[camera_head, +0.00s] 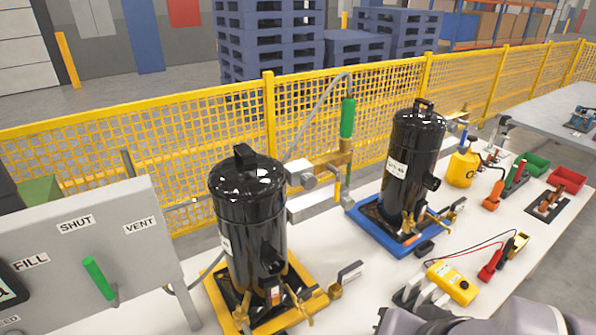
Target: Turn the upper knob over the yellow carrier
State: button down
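The yellow carrier (222,312) is a flat tray on the white table, under the left black compressor (247,205). Brass fittings stick out low at the compressor's front: one with splayed arms (303,308), and one at the right (335,291) beside a grey lever-like plate (350,272). I cannot tell for sure which part is the upper knob. My gripper (423,293) seems to show at the bottom as pale grey and dark finger-like shapes, right of the yellow carrier and apart from it. Whether it is open or shut is unclear.
A second black compressor (414,165) stands on a blue carrier (372,238). A yellow meter (453,283) with leads lies close by. A grey panel (90,250) with a green lever (98,278) stands left. A pipe with a green handle (347,118) rises behind. Yellow mesh fence (130,140) closes the back.

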aim_at(308, 181)
jog(key=k+u, duration=0.35)
jog(key=k, duration=0.25)
jog(key=k+u, duration=0.35)
jog(key=k, duration=0.25)
